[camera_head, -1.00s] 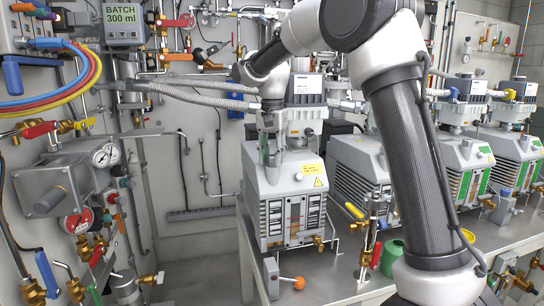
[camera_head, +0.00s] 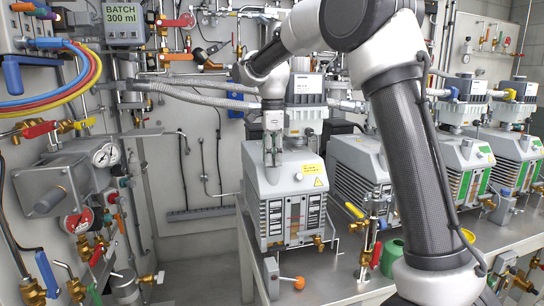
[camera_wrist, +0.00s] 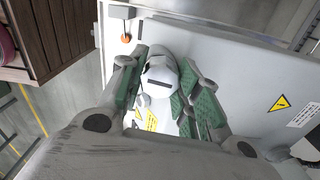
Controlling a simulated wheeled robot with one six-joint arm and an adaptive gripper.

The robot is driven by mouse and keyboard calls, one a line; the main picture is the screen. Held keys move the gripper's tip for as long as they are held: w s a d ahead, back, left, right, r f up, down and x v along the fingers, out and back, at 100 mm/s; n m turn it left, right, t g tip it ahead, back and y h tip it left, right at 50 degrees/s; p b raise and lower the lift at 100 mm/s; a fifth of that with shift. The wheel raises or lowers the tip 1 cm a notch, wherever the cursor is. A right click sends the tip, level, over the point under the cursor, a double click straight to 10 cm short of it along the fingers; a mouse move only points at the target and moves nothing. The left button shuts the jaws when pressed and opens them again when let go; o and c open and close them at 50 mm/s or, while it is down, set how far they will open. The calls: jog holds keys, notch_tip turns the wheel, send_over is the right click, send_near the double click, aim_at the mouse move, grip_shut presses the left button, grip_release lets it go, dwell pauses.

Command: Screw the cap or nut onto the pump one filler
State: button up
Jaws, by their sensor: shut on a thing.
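Pump one (camera_head: 290,212) is the grey pump at the near left end of the bench in the head view. It has a yellow label and a warning triangle, and its pale top also shows in the wrist view (camera_wrist: 235,72). My gripper (camera_head: 272,160) points down over the left part of the pump's top. In the wrist view, its green-padded fingers (camera_wrist: 165,98) are shut on a grey rounded cap (camera_wrist: 161,77) with a dark slot. The filler under the cap is hidden, so I cannot tell how the cap sits on it.
More pumps (camera_head: 365,165) stand in a row to the right on the metal bench (camera_head: 335,285). Corrugated hoses (camera_head: 200,92) run behind my wrist. Valves and gauges crowd the left wall (camera_head: 105,155).

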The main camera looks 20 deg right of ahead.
jog(key=m, duration=0.3)
jog(key=shift+m, duration=0.4)
jog(key=m, duration=0.4)
jog(key=o, duration=1.2)
jog(key=shift+r, duration=0.1)
jog(key=shift+r, duration=2.45)
jog(key=shift+c, duration=0.4)
